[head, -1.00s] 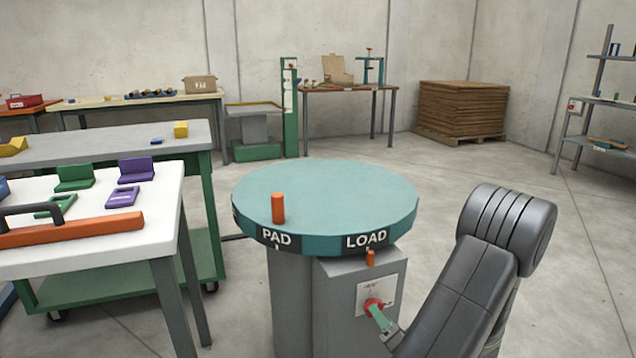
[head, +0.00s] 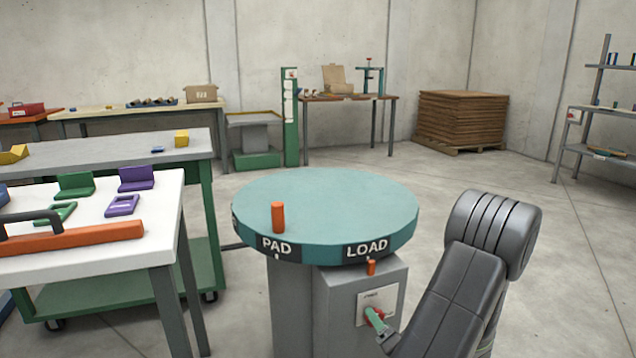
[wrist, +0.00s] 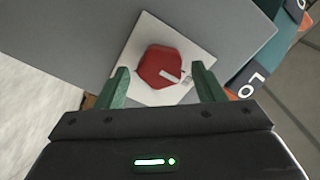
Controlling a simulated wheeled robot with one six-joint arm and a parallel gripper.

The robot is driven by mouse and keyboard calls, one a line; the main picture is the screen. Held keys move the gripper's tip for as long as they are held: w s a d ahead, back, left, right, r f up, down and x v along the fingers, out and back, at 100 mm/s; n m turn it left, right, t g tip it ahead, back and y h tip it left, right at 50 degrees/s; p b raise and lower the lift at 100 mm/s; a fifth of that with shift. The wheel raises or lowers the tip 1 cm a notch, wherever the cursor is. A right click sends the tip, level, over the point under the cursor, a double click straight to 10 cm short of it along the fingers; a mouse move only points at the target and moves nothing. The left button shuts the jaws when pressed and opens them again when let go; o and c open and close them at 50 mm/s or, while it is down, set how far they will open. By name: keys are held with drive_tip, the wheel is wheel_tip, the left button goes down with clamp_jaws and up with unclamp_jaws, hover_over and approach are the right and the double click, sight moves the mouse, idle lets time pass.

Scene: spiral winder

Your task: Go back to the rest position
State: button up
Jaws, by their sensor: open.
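My gripper (head: 374,317) is at the front of the grey pedestal (head: 300,310) below the round turntable (head: 325,195). Only a green finger and part of the red knob (wrist: 160,67) show there in the head view. In the wrist view the two green fingers of my gripper (wrist: 160,78) are spread apart, one on each side of the red knob. The knob sits on a white square plate (wrist: 190,38) and has a pale mark on its face. I cannot tell whether the fingers touch it. Nothing is held.
An orange peg (head: 278,217) stands on the turntable near the PAD label (head: 276,246); a smaller one (head: 371,267) sits under the LOAD label (head: 366,247). A white table (head: 165,215) with coloured parts is at left. The floor (head: 560,260) at right is clear.

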drive_tip(key=p+v, duration=0.2)
drive_tip(key=v, duration=1.1)
drive_tip(key=b+x, duration=0.2)
drive_tip(key=x, duration=1.3)
drive_tip(key=shift+a+b, duration=0.1)
drive_tip(key=shift+b, duration=0.25)
drive_tip(key=m+p, duration=0.5)
drive_tip(key=m, duration=0.3)
drive_tip(key=m+p, duration=0.5)
drive_tip(key=m, duration=0.4)
drive_tip(key=shift+s+f+p, duration=0.1)
drive_tip(key=shift+s+p, duration=0.15)
drive_tip(key=shift+p, duration=0.05)
drive_tip(key=shift+m, duration=0.3)
